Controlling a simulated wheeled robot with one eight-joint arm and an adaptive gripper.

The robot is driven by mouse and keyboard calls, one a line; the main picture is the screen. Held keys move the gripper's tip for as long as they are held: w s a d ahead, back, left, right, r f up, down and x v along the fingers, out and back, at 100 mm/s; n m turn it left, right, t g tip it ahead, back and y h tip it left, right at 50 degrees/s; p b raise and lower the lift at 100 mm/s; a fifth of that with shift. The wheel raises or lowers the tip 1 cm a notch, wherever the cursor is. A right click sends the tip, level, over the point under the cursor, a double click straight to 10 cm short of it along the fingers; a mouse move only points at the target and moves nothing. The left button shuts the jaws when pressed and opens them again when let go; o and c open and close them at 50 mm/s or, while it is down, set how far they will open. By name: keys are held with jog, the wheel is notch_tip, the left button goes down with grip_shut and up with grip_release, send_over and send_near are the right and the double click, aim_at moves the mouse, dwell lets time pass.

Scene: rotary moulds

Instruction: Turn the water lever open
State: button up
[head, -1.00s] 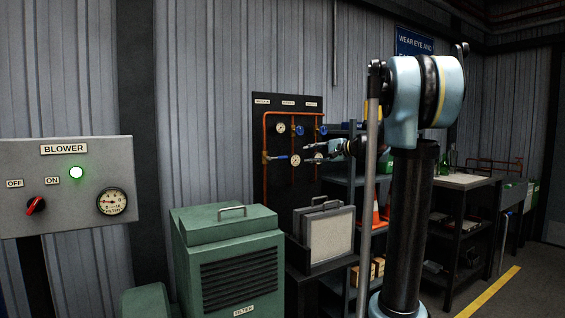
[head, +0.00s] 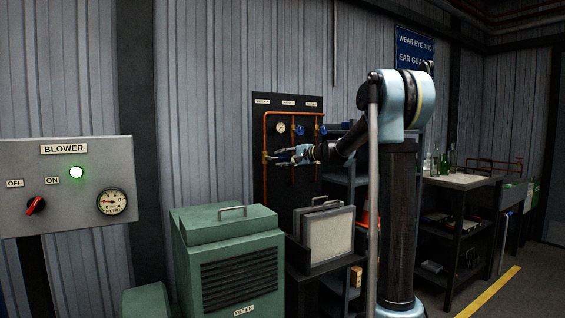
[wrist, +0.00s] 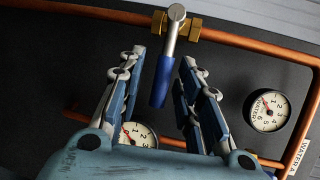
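The water lever (wrist: 162,82) has a blue grip and a metal stem on a brass valve (wrist: 176,25) in the copper pipe. It stands crosswise to the pipe. In the wrist view my gripper (wrist: 163,60) is open, with one finger on each side of the blue grip. Gaps show on both sides, so neither finger appears to press on it. In the head view my gripper (head: 277,155) reaches left across the dark valve panel (head: 275,185) close to the brass valve (head: 265,156) and mostly hides the lever.
A gauge (wrist: 269,110) and a "WATER A" label (wrist: 301,158) are beside the lever; another gauge (wrist: 138,136) is partly behind my gripper. A green filter box (head: 235,260) and a panel rack (head: 325,240) stand below, in front.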

jog(key=shift+w+a, duration=0.15)
jog(key=shift+a, duration=0.1)
grip_shut()
